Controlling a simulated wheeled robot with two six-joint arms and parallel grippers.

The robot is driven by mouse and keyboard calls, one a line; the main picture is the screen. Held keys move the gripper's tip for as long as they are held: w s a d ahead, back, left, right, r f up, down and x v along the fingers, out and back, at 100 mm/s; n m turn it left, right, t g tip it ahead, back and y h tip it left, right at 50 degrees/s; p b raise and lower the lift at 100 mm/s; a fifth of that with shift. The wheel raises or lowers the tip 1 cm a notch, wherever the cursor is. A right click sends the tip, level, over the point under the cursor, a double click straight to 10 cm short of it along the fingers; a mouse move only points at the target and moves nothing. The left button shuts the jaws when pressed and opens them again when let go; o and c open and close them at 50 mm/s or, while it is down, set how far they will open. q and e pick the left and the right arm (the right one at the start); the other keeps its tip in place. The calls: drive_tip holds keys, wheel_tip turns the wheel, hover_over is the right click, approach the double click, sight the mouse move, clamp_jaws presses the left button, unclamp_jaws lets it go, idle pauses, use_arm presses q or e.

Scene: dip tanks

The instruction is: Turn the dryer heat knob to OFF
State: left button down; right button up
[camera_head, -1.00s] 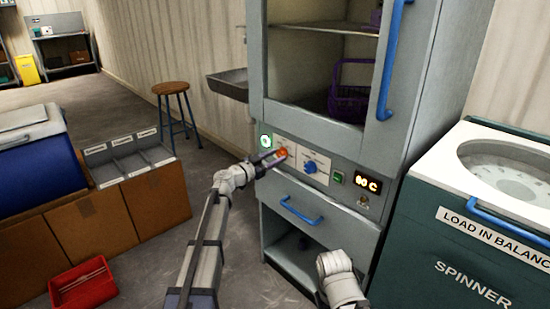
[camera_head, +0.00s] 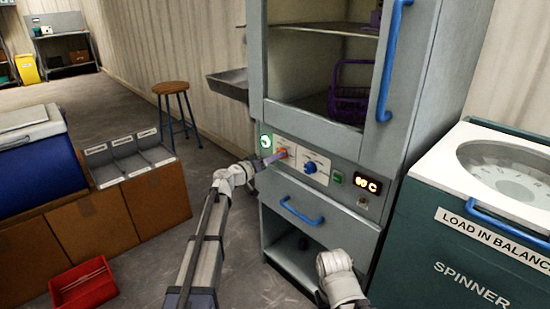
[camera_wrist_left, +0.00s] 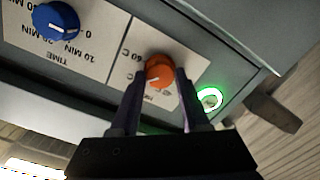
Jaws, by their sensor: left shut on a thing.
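The dryer (camera_head: 345,146) is a grey cabinet in the middle of the head view. Its orange heat knob (camera_wrist_left: 159,71) sits on a white label plate in the left wrist view. It also shows small in the head view (camera_head: 283,152). My left gripper (camera_wrist_left: 159,82) has its two fingers on either side of the orange knob and is shut on it. The knob's pointer and some of the label lettering are hidden or too small to read. My right arm shows low in the head view, but its gripper fingers are not visible.
A blue time knob (camera_wrist_left: 56,20) is beside the heat knob. A green-lit round indicator (camera_wrist_left: 209,98) is on the other side. A blue drawer handle (camera_head: 301,212) is below the panel. The spinner (camera_head: 462,250) stands at right.

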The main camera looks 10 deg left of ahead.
use_arm(q)
drive_tip(key=n, duration=2.5)
drive_tip(key=shift+n+h+b, duration=0.3)
drive_tip(key=shift+h, duration=0.1)
drive_tip(key=shift+c, duration=1.9)
unclamp_jaws()
drive_tip(key=shift+a, duration=0.1)
drive_tip(key=v, duration=0.7)
drive_tip(key=shift+s+a, duration=0.25)
